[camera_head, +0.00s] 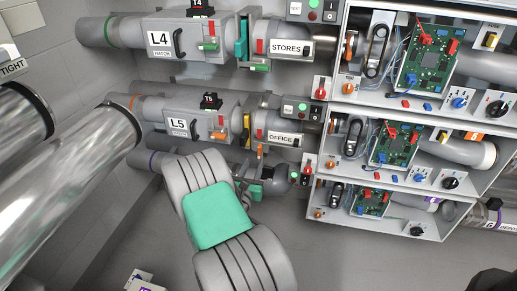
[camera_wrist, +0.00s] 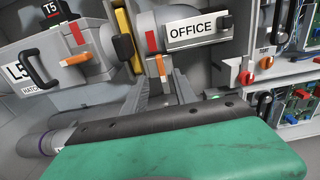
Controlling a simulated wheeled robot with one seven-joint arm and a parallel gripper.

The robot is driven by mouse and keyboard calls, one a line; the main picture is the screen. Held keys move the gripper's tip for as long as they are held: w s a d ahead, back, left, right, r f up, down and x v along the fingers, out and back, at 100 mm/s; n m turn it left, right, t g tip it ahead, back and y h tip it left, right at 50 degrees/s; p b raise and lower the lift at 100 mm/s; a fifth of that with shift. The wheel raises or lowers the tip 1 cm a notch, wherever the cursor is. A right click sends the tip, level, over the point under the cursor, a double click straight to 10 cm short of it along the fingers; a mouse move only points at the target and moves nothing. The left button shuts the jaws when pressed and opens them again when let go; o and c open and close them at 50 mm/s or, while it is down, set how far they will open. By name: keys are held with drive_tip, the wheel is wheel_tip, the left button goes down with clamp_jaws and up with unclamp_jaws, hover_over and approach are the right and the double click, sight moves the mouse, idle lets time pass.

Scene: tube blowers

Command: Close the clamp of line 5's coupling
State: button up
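Line 5's hatch box (camera_head: 190,118), labelled L5, joins the OFFICE pipe (camera_head: 285,138) at a coupling with a yellow band (camera_head: 246,122). The coupling also shows in the wrist view, with its yellow band (camera_wrist: 127,38), a black block and a red tab (camera_wrist: 152,38). An orange lever (camera_wrist: 161,67) hangs down below the red tab. My gripper (camera_wrist: 160,82) is below the coupling, its two grey fingers apart on either side of the orange lever's lower end. It looks empty. I cannot tell whether a finger touches the lever. In the head view my arm hides most of the gripper.
Line 4, labelled STORES (camera_head: 287,47), runs above. A lower line (camera_head: 270,180) passes behind my arm. Open control boxes (camera_head: 410,104) with circuit boards stand at the right. Large pipes (camera_head: 75,180) fill the left.

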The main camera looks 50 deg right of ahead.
sight(259, 152)
drive_tip(key=x, duration=0.7)
drive_tip(key=shift+s+d, duration=0.1)
drive_tip(key=shift+d, duration=0.05)
clamp_jaws()
idle(1.1)
